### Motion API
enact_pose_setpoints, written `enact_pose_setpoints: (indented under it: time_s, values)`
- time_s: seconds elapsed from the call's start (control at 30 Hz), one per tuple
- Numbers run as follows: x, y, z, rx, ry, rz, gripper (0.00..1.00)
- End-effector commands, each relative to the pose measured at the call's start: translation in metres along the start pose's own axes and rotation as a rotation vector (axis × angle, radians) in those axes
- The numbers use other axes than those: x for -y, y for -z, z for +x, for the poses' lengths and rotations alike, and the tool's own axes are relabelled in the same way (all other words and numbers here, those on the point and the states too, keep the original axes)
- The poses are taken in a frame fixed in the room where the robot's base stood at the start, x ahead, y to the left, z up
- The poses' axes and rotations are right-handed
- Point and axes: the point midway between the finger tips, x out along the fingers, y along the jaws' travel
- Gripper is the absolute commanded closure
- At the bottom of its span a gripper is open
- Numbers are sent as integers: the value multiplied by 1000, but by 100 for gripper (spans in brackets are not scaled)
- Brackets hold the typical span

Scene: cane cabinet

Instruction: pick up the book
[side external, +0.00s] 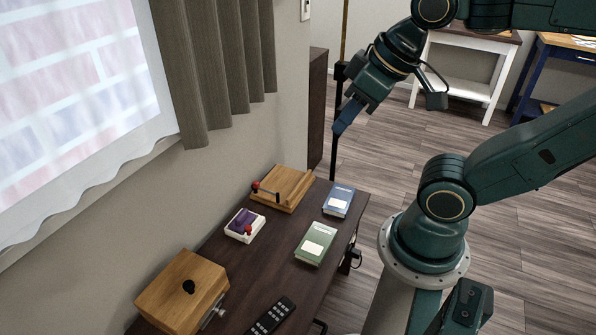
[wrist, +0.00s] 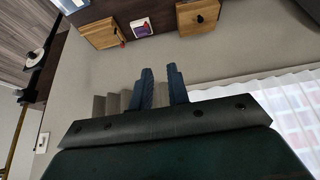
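Two books lie flat on the dark cabinet top in the side view: a blue book (side external: 339,200) with a pale label, and a green book (side external: 316,243) with a white label, closer to the camera. My gripper (side external: 339,128) is in the air above the far end of the cabinet, well clear of both books. In the wrist view my two blue fingers (wrist: 160,68) stand apart with nothing between them. A blue-and-white edge (wrist: 70,4) at the top left of that view may be the blue book. The green book is not visible there.
On the cabinet top (side external: 262,262) are a wooden board with a dark handle (side external: 286,188), a white-and-purple item (side external: 244,225), a wooden box with a black knob (side external: 183,291) and a black remote (side external: 271,315). The wall and curtain (side external: 215,70) border the left side.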

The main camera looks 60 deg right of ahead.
Motion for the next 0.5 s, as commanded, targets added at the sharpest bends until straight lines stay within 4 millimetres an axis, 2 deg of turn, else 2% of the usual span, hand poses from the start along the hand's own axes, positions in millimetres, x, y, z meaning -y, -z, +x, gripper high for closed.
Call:
enact_pose_setpoints:
  time_s: [0.03, 0.07, 0.4, 0.5]
  values:
    - [0, 0, 0, 0, 0, 0, 72]
    - [0, 0, 0, 0, 0, 0, 67]
    - [0, 0, 0, 0, 0, 0, 0]
    - [0, 0, 0, 0, 0, 0, 0]
